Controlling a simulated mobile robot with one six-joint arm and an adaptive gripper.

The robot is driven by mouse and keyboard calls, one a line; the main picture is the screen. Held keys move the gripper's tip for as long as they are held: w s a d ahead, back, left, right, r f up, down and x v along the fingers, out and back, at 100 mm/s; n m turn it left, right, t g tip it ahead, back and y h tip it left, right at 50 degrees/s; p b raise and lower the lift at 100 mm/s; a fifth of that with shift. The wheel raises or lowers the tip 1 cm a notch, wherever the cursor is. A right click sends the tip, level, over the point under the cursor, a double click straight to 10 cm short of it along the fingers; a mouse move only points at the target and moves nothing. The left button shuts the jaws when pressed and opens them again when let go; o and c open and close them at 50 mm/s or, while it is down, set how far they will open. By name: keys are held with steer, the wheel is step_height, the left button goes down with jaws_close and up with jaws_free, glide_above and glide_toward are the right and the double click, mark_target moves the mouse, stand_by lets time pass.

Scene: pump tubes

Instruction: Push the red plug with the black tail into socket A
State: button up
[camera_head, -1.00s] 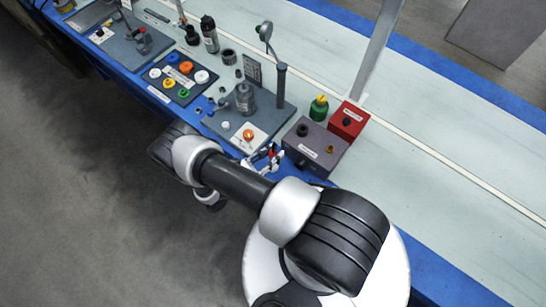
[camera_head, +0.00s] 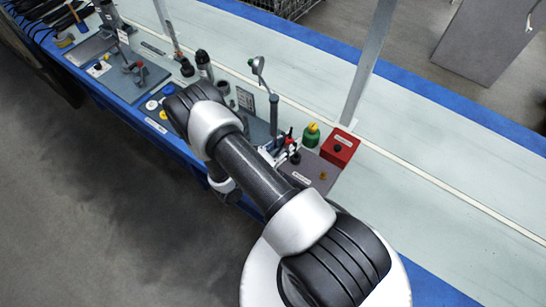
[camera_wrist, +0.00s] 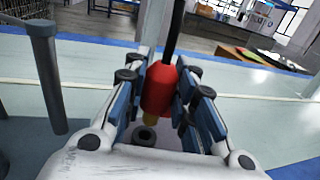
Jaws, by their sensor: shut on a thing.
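My gripper (camera_wrist: 158,95) is shut on the red plug (camera_wrist: 159,86) in the wrist view. The plug is upright, with its black tail (camera_wrist: 174,30) rising from the top and a brass tip (camera_wrist: 150,118) pointing down. A dark round opening (camera_wrist: 145,135) lies below and close to the tip; I cannot tell whether they touch or which socket it is. In the head view, my gripper (camera_head: 284,146) is by the grey box (camera_head: 317,170), with a bit of red between the fingers.
A red box (camera_head: 340,148) and a green bottle (camera_head: 311,133) stand close behind the grey box. A post with a bent head (camera_head: 273,112) stands to the left. The pale bench surface to the right is clear.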

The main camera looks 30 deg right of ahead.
glide_above(296, 153)
steer(key=s, duration=0.1)
steer(key=shift+a, duration=0.45)
steer(key=shift+f, duration=0.1)
steer(key=shift+f+b, duration=2.75)
steer(key=shift+f, duration=0.15)
steer(key=shift+f+b, duration=1.95)
steer(key=shift+s, duration=0.1)
steer(key=o, duration=1.1)
steer(key=shift+o, duration=0.2)
steer(key=s+a, duration=0.1)
steer(key=a, duration=1.1)
steer(key=shift+s, duration=0.2)
